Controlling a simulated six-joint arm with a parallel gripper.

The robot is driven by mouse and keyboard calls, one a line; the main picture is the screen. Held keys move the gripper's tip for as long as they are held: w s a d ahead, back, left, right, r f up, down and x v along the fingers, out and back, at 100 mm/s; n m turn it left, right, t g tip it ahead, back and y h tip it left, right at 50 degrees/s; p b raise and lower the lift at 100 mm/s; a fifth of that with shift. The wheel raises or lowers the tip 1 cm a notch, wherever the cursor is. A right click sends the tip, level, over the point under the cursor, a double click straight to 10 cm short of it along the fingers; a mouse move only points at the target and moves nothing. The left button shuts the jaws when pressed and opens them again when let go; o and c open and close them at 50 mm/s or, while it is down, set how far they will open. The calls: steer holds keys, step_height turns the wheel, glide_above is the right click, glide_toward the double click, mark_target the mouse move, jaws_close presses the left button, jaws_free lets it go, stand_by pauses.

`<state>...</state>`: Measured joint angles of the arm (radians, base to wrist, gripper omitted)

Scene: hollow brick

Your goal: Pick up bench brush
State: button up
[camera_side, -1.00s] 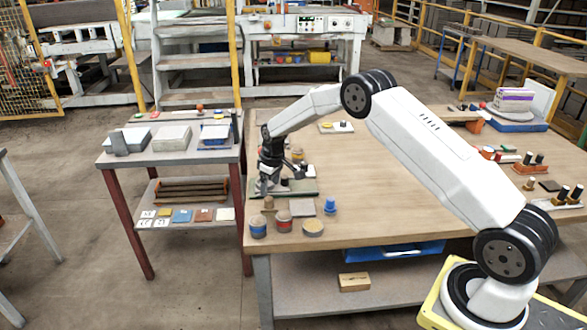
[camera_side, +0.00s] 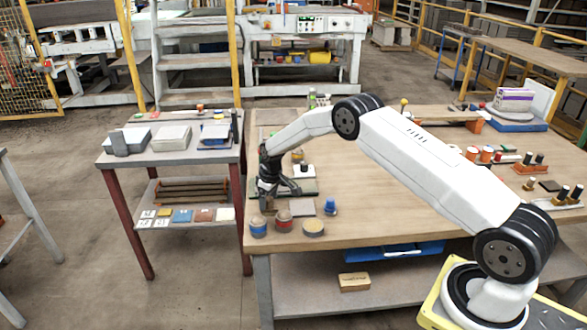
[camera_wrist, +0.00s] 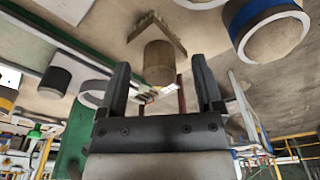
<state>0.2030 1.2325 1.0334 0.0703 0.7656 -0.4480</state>
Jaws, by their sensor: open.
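A small brown piece (camera_side: 268,204) stands near the left front edge of the wooden table; it may be the bench brush, but I cannot be sure. In the wrist view it looks like a brown cylinder (camera_wrist: 158,64) with a tan angled part at one end. My gripper (camera_side: 277,192) is low over the table at this piece and partly hides it in the side view. The wrist view shows the two dark fingers of my gripper (camera_wrist: 161,76) apart, with the cylinder between or just beyond their tips. I cannot tell whether they touch it.
Blue-banded (camera_side: 258,227) and red-banded (camera_side: 283,221) round containers, a tan round container (camera_side: 313,228) and a blue piece (camera_side: 330,206) stand close by in front and to the right.

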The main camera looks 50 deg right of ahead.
steer(key=shift+f, duration=0.25)
stand_by(0.3)
jaws_close()
